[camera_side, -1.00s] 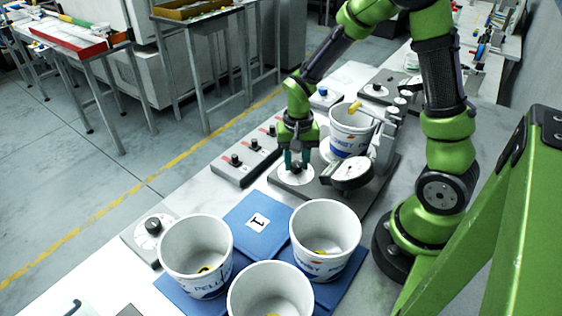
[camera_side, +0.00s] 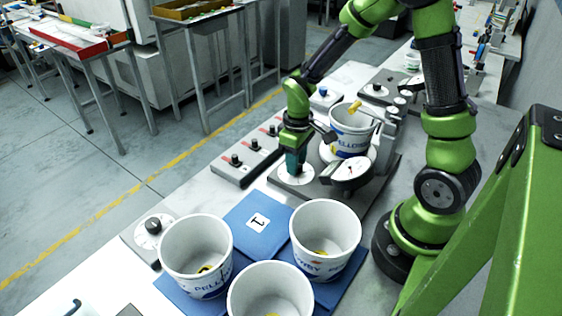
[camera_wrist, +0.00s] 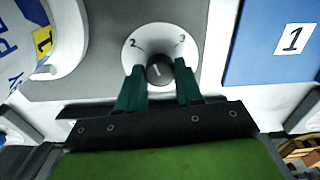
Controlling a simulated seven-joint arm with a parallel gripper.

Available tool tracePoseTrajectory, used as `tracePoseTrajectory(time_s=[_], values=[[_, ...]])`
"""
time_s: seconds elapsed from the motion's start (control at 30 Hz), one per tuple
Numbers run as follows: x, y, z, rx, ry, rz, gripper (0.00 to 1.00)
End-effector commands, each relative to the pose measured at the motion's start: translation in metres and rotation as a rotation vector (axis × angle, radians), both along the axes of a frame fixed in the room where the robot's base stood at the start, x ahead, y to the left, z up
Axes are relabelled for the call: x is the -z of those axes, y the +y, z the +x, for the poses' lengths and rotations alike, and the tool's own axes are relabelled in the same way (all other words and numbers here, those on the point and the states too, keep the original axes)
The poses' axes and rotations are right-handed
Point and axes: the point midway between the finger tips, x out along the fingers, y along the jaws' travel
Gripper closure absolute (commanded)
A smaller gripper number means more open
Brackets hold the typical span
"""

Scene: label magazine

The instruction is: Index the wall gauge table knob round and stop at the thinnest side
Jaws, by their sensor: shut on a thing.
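In the wrist view my gripper (camera_wrist: 160,84) is shut on a dark round knob (camera_wrist: 158,68) with a white pointer line. The knob sits at the middle of a white dial (camera_wrist: 160,40) on which 2 and 3 show; the rest is hidden by my fingers. In the side view my gripper (camera_side: 294,168) reaches down onto the dial (camera_side: 276,176) of the grey gauge base. A white lettered tub (camera_side: 348,138) stands upright on the gauge behind it. A round gauge face (camera_side: 350,170) is in front of the tub; its needle is too small to read.
Several white tubs (camera_side: 326,222) stand on blue mats in front, near a card marked 1 (camera_side: 258,222). A separate knob unit (camera_side: 152,230) is at left. A grey strip with dark knobs (camera_side: 232,172) lies left of my gripper.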

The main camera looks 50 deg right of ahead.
Motion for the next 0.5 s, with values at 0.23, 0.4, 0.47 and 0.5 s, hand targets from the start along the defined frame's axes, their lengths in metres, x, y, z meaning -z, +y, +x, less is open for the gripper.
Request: tracePoseTrajectory(time_s=[0.23,0.4,0.47,0.5], values=[[-0.0009,-0.0001,0.0,-0.23,0.0,0.001,0.95],[-0.0009,0.0,-0.0001,-0.393,0.0,0.0,0.95],[-0.0009,-0.0002,-0.0001,-0.449,0.0,0.0,0.95],[-0.0009,0.0,-0.0001,-0.487,0.0,0.0,0.95]])
